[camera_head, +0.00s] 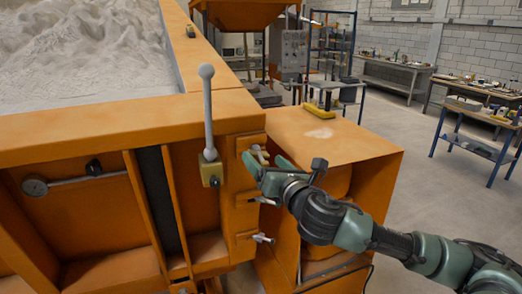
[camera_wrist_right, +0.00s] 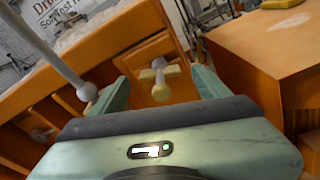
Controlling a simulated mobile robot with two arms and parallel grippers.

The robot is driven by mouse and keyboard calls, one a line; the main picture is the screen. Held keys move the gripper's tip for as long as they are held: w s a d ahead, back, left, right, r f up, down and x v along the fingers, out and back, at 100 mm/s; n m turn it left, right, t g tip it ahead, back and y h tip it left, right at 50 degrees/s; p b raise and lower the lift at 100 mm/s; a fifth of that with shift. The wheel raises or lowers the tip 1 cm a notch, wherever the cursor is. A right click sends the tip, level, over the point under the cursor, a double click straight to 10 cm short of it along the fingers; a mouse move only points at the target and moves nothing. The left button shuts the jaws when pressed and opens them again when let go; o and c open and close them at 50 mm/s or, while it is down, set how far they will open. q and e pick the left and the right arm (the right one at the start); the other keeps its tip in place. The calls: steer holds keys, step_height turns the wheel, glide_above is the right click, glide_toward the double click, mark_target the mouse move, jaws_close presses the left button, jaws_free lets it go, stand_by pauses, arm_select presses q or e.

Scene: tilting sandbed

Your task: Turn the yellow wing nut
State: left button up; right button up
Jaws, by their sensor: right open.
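The yellow wing nut (camera_head: 260,153) sits on an orange bracket at the right end of the sandbed's front face. It also shows in the right wrist view (camera_wrist_right: 160,80), pale yellow with wings and a round knob end. My right gripper (camera_head: 264,161) is open at the wing nut. In the right wrist view its two green fingers (camera_wrist_right: 160,85) stand to the left and right of the wing nut, with visible gaps on both sides. Contact is not visible. My left gripper is in neither view.
A grey ball-ended lever (camera_head: 207,110) rises from a yellow block just left of the gripper. Silver clamps (camera_head: 263,238) sit below on the same edge. An orange cabinet (camera_head: 345,145) stands close on the right. Open floor lies beyond it.

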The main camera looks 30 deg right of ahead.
mark_target(257, 153)
steer(key=shift+w+d+p, duration=0.25)
steer(key=shift+w+p, duration=0.1)
steer(key=shift+w, duration=1.05)
steer(key=c, duration=1.4)
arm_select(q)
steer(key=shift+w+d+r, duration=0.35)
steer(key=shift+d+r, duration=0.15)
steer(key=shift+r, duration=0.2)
arm_select(e)
steer(key=shift+f, duration=0.1)
